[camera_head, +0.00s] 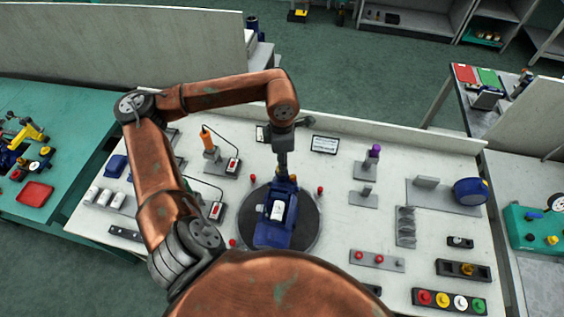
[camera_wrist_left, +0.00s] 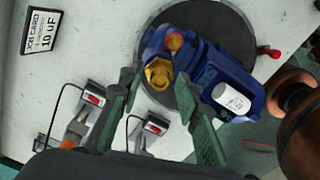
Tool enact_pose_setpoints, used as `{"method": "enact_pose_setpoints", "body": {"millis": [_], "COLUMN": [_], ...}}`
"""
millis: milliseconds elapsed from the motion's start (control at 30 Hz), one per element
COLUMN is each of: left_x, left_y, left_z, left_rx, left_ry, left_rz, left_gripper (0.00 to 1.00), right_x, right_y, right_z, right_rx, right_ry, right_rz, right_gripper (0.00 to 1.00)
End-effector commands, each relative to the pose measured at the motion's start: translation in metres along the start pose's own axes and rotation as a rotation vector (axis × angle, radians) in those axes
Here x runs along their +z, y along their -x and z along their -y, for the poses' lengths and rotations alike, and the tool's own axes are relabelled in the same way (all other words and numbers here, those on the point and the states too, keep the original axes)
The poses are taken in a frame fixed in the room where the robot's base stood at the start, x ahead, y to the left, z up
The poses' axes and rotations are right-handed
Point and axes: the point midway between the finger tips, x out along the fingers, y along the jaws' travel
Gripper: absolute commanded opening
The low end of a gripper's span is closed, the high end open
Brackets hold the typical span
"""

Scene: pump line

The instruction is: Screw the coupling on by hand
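A blue pump (camera_head: 272,232) sits on a dark round turntable (camera_head: 305,235) in the middle of the bench. In the left wrist view the pump (camera_wrist_left: 213,68) carries a yellow hex fitting (camera_wrist_left: 158,75), a red-topped part (camera_wrist_left: 174,42) and a white cylinder (camera_wrist_left: 231,98). I cannot tell for sure whether the yellow fitting is the coupling. My left gripper (camera_head: 283,173) points down over the pump's far end. In the wrist view its green fingers (camera_wrist_left: 160,88) are apart, with the yellow fitting showing in the gap beyond the tips; contact is unclear. My right gripper is out of view.
Red-topped knobs surround the turntable. Cabled tools on stands (camera_head: 210,150) are at left, and a purple-topped part (camera_head: 374,153) stands at right. A black holder with a yellow part (camera_head: 467,269) and a colored button strip (camera_head: 448,301) lie at front right.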

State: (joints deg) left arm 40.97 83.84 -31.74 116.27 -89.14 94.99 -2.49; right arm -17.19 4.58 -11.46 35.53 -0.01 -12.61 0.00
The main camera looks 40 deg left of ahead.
Motion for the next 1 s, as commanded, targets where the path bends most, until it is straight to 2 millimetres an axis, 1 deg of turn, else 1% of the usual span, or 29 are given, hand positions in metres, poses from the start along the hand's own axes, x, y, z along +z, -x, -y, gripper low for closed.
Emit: {"method": "enact_pose_setpoints", "body": {"millis": [133,300,400,1000], "left_x": [0.0,0.0001,0.0001,-0.0001], "left_y": [-0.0001,-0.0004,-0.0001,0.0016], "left_z": [-0.0002,-0.0002,-0.0002,-0.0003], "left_rx": [0.001,0.0,0.0,0.001], "left_ry": [0.036,0.216,0.284,0.298], "left_rz": [0.0,0.0,0.0,0.0], "left_gripper": [0.31,0.31,0.31,0.31], "right_x": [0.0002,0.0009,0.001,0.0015], "right_y": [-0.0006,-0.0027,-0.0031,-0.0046], "right_z": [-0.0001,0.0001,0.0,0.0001], "right_rx": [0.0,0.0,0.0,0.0], "right_ry": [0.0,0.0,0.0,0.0], "right_rz": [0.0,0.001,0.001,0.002], "right_gripper": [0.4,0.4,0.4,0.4]}}
